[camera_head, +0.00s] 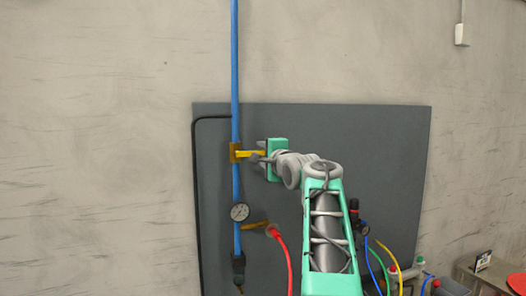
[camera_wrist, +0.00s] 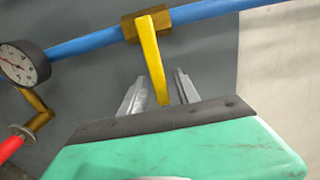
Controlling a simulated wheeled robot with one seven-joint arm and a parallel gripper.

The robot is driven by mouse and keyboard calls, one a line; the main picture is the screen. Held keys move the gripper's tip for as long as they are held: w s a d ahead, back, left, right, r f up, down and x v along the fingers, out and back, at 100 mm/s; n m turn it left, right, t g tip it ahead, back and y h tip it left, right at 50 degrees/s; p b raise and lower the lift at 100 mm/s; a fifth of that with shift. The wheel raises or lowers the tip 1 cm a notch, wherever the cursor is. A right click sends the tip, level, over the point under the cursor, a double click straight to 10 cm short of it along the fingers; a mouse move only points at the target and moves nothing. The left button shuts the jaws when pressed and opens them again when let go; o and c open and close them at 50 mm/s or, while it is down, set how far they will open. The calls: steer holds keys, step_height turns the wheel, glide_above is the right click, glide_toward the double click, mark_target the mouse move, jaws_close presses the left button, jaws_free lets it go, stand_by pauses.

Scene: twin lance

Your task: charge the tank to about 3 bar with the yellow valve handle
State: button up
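The yellow valve handle (camera_head: 252,153) sticks out to the right from a brass valve body (camera_head: 234,153) on the vertical blue pipe. In the wrist view the handle (camera_wrist: 152,60) reaches from the valve body (camera_wrist: 178,18) down between my gripper's fingers. My gripper (camera_wrist: 158,88) is open, with one finger on each side of the handle and a visible gap to each. In the head view my gripper (camera_head: 262,158) is at the handle's free end. A round pressure gauge (camera_head: 239,212) is on the pipe below the valve; it also shows in the wrist view (camera_wrist: 20,64). Its reading is too small to tell.
A grey panel (camera_head: 370,140) backs the pipework on the wall. A brass fitting with a red hose (camera_head: 283,255) is below the gauge. Blue, green and yellow hoses (camera_head: 392,258) hang at lower right near a small table (camera_head: 496,275). A black cable runs left of the pipe.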

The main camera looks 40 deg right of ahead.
jaws_close()
stand_by(1.4)
